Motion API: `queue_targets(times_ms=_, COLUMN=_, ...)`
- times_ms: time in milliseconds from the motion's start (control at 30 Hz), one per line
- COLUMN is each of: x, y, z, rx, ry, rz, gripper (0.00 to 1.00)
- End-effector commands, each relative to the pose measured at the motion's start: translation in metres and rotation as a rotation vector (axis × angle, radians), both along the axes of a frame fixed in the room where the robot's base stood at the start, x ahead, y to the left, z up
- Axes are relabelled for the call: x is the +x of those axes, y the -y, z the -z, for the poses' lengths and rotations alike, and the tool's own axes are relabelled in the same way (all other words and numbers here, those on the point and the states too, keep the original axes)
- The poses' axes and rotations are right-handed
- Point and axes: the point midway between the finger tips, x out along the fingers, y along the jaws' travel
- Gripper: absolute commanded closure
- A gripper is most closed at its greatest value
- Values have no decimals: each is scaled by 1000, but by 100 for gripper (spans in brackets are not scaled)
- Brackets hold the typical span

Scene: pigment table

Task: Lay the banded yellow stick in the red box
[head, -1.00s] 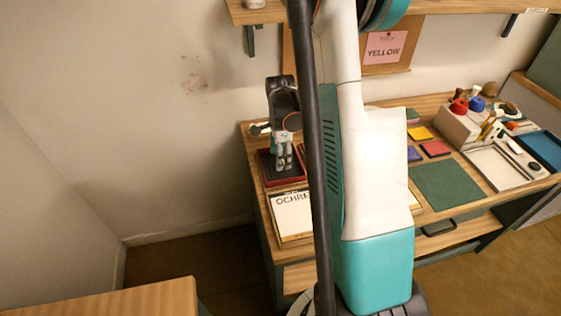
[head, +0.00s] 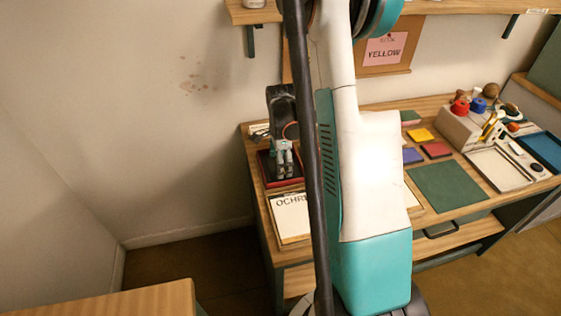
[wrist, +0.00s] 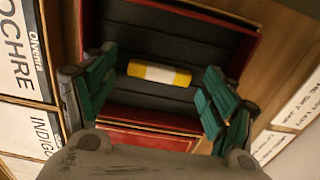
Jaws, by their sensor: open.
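The banded yellow stick (wrist: 160,74), yellow with a white band in the middle, lies on the dark ribbed lining of the red box (wrist: 150,122) in the wrist view. My gripper (wrist: 160,88) is open, with one green-padded finger beyond each end of the stick and a gap at both ends. In the head view my gripper (head: 284,172) is low over the red box (head: 265,168) at the left end of the table. The stick cannot be made out there.
An OCHRE card (head: 291,215) lies in front of the box, also seen in the wrist view with an INDIGO card (wrist: 28,130) beside it. Coloured squares, a green mat (head: 447,187) and a tray (head: 500,168) are farther right. The wall stands close behind.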

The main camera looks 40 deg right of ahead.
Motion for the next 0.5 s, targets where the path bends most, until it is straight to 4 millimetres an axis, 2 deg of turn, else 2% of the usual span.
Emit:
queue_targets(times_ms=167, x=0, y=0, z=-14, rx=0, ry=0, rz=0, gripper=22)
queue_targets(times_ms=500, x=0, y=0, z=-83, rx=0, ry=0, rz=0, gripper=22)
